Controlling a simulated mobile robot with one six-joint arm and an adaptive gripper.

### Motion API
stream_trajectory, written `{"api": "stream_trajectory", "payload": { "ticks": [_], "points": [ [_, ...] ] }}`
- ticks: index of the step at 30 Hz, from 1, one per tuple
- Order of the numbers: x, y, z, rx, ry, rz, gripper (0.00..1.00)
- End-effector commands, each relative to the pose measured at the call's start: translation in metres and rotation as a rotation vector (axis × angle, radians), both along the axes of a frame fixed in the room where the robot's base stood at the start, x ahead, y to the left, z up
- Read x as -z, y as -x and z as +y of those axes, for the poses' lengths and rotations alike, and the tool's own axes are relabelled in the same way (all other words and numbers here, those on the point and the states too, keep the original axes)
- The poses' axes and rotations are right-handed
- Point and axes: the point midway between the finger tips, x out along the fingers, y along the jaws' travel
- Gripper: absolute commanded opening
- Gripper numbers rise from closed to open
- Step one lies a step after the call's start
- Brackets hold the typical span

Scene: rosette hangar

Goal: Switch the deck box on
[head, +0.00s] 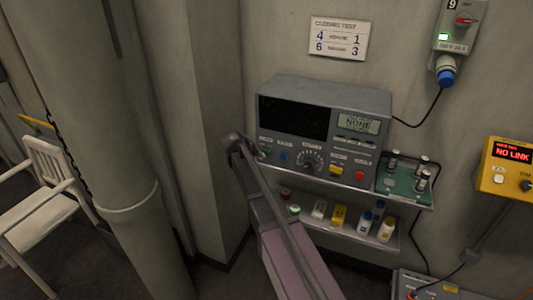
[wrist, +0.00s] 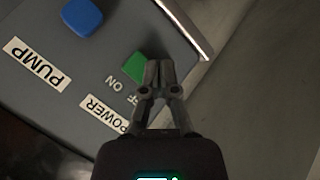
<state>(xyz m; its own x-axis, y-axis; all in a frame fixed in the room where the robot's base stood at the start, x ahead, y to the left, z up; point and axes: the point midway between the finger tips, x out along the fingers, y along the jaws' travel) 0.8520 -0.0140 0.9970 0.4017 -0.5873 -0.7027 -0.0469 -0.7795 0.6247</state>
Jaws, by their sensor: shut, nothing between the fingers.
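The deck box (head: 300,95) is a grey instrument on the wall shelf, with a large black screen, a small display reading NONE, a dial and coloured buttons. In the wrist view a green power switch (wrist: 133,67) sits on its grey panel, beside the labels ON and POWER; the OFF label is partly hidden. My gripper (wrist: 158,68) is shut and empty, its tips over the right edge of the green switch. I cannot tell whether they touch it. In the head view my gripper (head: 236,143) is at the box's left front end.
A blue button (wrist: 82,16) lies by the PUMP label. A green board with cylinders (head: 405,180) stands right of the box, with small bottles (head: 366,220) on the shelf below. A yellow NO LINK box (head: 508,168) is on the right wall. A thick pillar (head: 110,120) stands left.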

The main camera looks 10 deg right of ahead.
Motion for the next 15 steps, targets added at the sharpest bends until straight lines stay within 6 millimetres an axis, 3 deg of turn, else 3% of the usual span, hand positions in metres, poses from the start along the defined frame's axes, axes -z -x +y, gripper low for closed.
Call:
{"api": "stream_trajectory", "payload": {
  "ticks": [15],
  "points": [
    [-0.0002,-0.0077,-0.0064,0.0,0.0,0.0,0.0]
  ]
}}
